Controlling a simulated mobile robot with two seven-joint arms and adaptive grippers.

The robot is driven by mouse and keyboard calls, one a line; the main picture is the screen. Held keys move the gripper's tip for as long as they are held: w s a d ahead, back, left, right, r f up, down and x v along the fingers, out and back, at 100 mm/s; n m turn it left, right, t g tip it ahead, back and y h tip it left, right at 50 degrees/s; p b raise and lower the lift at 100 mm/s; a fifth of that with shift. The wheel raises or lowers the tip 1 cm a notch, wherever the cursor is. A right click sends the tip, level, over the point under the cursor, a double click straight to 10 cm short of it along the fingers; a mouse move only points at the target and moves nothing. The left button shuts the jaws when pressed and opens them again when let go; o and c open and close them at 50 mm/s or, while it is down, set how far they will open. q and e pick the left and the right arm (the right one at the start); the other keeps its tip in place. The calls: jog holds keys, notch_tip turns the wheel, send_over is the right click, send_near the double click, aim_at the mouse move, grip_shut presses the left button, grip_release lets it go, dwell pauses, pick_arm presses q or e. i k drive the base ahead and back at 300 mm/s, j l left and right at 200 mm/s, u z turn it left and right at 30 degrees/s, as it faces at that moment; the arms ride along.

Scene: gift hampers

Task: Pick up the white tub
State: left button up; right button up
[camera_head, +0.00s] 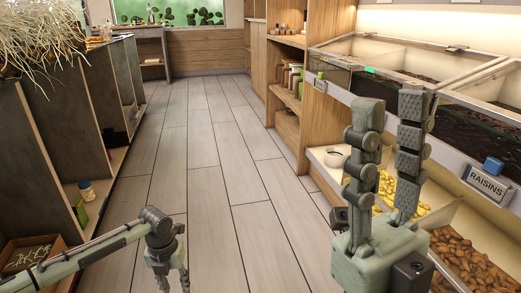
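A small round white tub (335,156) sits at the left end of the open bin on the right, beside yellow pieces; its lower part is not clear. My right gripper (390,112) is large in the foreground, fingers pointing up and spread with nothing between them. In the picture it is just right of the tub and hides part of the bins. My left gripper (169,272) is low over the floor at the bottom, left of centre. Its fingers point down and their tips are cut off by the picture edge.
A small jar (86,190) stands on the left shelf near a green item (80,211). Bins of brown nuts (470,262) and yellow pieces (387,185) line the right, below a "RAISINS" label (487,184). The plank floor (205,130) between is clear.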

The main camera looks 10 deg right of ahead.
aim_at(335, 158)
jog(key=i+z, duration=0.25)
jog(key=i, duration=0.25)
jog(key=i+j+z, duration=0.2)
jog(key=i, duration=0.3)
jog(key=i+j+z, duration=0.25)
jog(key=i, duration=0.2)
jog(key=i+j+z, duration=0.25)
jog(key=z, duration=0.2)
jog(key=i+j+z, duration=0.65)
jog(key=j+z, duration=0.25)
jog(key=i+j+z, duration=0.1)
jog(key=j+z, duration=0.3)
jog(key=j, duration=0.15)
jog(key=i+j+z, duration=0.1)
jog(key=j+z, duration=0.15)
jog(key=j, duration=0.35)
